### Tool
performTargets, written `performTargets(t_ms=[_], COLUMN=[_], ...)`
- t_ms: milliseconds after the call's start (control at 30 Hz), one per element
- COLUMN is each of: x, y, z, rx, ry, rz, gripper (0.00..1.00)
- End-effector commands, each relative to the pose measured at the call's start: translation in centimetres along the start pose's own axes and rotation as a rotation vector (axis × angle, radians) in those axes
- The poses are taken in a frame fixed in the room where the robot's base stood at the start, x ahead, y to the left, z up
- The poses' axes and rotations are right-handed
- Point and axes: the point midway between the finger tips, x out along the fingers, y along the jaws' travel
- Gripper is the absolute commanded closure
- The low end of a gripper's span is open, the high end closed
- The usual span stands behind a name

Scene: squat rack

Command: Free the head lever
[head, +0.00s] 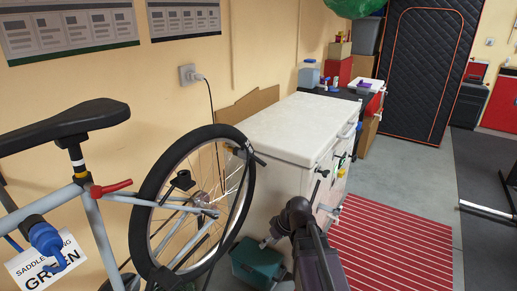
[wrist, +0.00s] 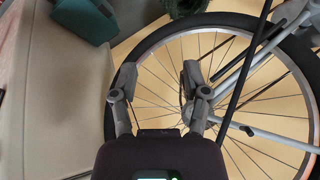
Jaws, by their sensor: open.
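A red lever (head: 110,188) sticks out from the grey bicycle frame just below the saddle (head: 70,123). A blue clamp-like part (head: 42,236) with a blue handle is at the lower left, beside the frame. I cannot tell which of these is the head lever. In the wrist view my gripper (wrist: 158,78) is open, its two fingers spread over the bicycle wheel (wrist: 114,110), with nothing seen between them but spokes and background. The wheel also shows in the head view (head: 143,205). Neither the red lever nor the blue part is recognisable in the wrist view.
A white chest (head: 290,125) stands behind the wheel, with a teal box (head: 256,262) low in front of it. A sign (head: 48,265) reading "SADDLE" and "GREEN" is at the lower left. A red striped mat (head: 395,245) lies on open floor at the right.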

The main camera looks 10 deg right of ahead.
Motion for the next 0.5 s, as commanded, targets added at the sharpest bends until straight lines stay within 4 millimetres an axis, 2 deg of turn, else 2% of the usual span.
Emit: performTargets(t_ms=[33, 267, 500], x=[-1.9, -7.1, -13.2], y=[0.0, 0.4, 1.3], z=[-1.3, -5.3, -9.3], rx=[-0.023, -0.154, -0.282], ry=[0.032, 0.202, 0.396], rz=[-0.018, -0.088, -0.113], gripper=[0.4, 0.4, 0.4])
